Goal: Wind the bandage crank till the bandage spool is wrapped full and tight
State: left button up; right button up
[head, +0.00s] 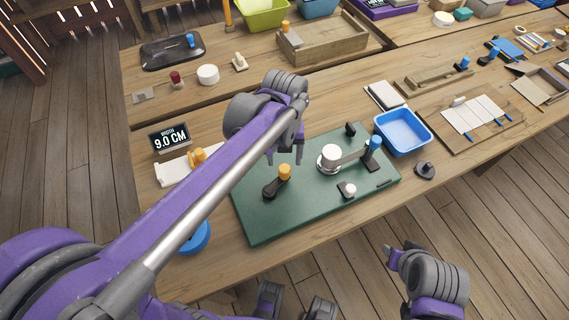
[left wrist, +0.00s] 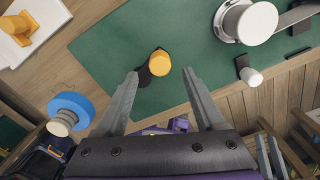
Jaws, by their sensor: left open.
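A green board (head: 310,205) lies on the wooden table. A black crank arm (head: 270,190) with an orange knob (head: 284,171) sits on its left part. Further right stands a white spool (head: 330,155) with a grey arm (head: 352,156) reaching towards a blue knob (head: 375,142). My left gripper (head: 285,159) is open and empty above the orange knob. In the left wrist view the orange knob (left wrist: 161,63) shows between the open fingertips (left wrist: 160,74), apart from both. My right gripper (head: 400,255) is low at the table's front edge; its jaw opening is unclear.
A small white knob (head: 347,189) stands on the board near its front. A blue tray (head: 403,132) is at its right. A "9.0 CM" sign (head: 169,138) and an orange-handled white piece (head: 180,170) are at the left. A blue disc (left wrist: 70,108) lies near the front edge.

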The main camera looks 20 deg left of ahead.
pick_arm(q)
notch_tip(320, 180, up, 5)
jog(key=shift+r, duration=0.1)
pick_arm(e)
jog(key=shift+r, duration=0.25)
pick_arm(q)
jog(key=shift+s, duration=0.1)
dwell(1.1)
